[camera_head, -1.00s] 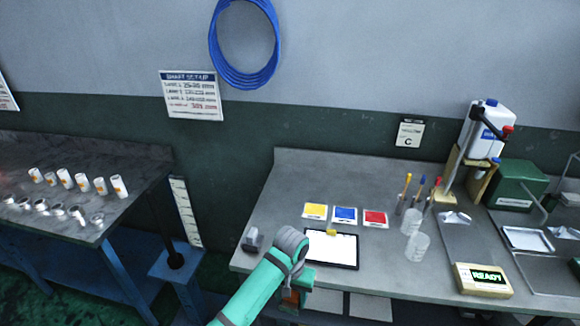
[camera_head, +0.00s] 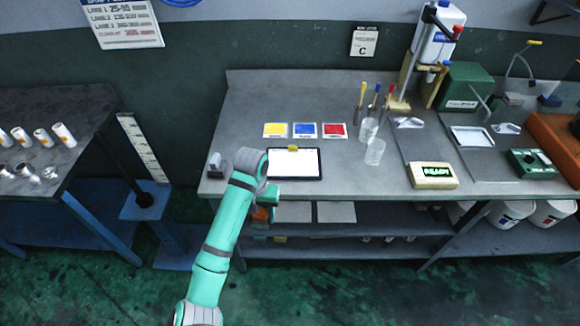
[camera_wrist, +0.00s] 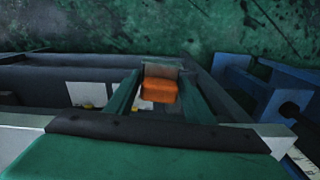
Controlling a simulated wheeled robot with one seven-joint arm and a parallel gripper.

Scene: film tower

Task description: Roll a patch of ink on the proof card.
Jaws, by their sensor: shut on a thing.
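The white proof card (camera_head: 293,164) lies on a dark board with a small yellow clip at its back edge, on the grey bench. Yellow (camera_head: 275,130), blue (camera_head: 305,130) and red (camera_head: 335,130) ink patches lie in a row behind it. My gripper (camera_wrist: 160,82) is shut on an orange block-like thing (camera_wrist: 159,90), perhaps a roller's handle; a tan-grey part adjoins it. In the head view the orange thing (camera_head: 262,214) shows low beside my arm, by the bench's front edge, left of and in front of the card. No roller surface is clearly visible.
A small grey holder (camera_head: 217,165) stands at the bench's left end. Clear cups (camera_head: 374,152) and coloured-handled tools stand right of the card. A READY box (camera_head: 433,175) is farther right. A lower shelf (camera_head: 350,228) runs beneath. The back-left bench top is clear.

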